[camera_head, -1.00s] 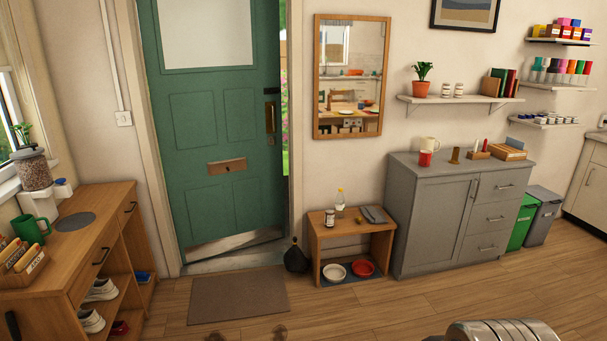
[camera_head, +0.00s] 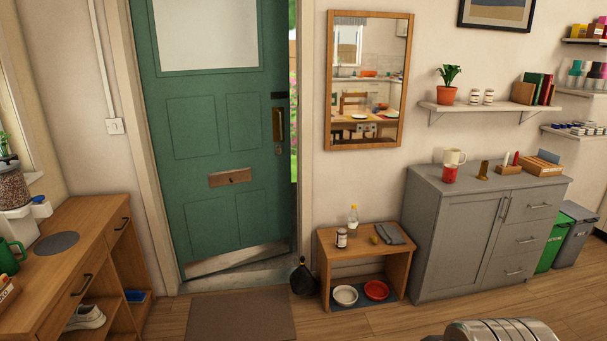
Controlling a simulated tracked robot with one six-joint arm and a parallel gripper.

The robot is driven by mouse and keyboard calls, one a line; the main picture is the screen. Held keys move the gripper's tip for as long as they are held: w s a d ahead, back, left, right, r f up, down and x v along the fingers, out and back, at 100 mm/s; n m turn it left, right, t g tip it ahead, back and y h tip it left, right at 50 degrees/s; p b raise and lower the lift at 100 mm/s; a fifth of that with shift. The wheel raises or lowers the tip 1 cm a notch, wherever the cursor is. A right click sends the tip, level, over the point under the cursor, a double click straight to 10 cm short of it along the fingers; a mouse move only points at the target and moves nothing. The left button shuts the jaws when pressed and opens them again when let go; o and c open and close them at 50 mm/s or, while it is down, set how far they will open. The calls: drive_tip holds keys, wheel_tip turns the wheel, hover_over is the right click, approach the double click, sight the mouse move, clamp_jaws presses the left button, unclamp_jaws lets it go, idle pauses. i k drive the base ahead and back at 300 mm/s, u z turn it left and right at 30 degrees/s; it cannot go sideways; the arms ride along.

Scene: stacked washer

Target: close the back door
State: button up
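The green back door (camera_head: 215,130) stands slightly ajar. Its left edge is at the frame, and its right edge is swung outward, away from me. A narrow strip of garden shows between that edge and the right jamb. A brass handle (camera_head: 278,124) is on the door's right side, with a brass letter slot (camera_head: 230,177) lower at the centre. A metal kick plate runs along the bottom above the bare threshold. Only a ribbed metal part of my own body shows at the bottom right; my gripper's fingers are out of view.
A brown doormat (camera_head: 240,315) lies before the door. A dark bag-like object (camera_head: 302,280) sits by the right jamb, beside a low wooden stand (camera_head: 325,262) with bowls. A wooden bench (camera_head: 75,235) is at left, a grey cabinet (camera_head: 465,235) at right. Floor between is clear.

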sight(211, 71)
drive_tip(key=u, duration=0.25)
drive_tip(key=i, duration=2.1)
drive_tip(key=u, duration=0.75)
drive_tip(key=i, duration=1.8)
drive_tip(key=u, duration=0.35)
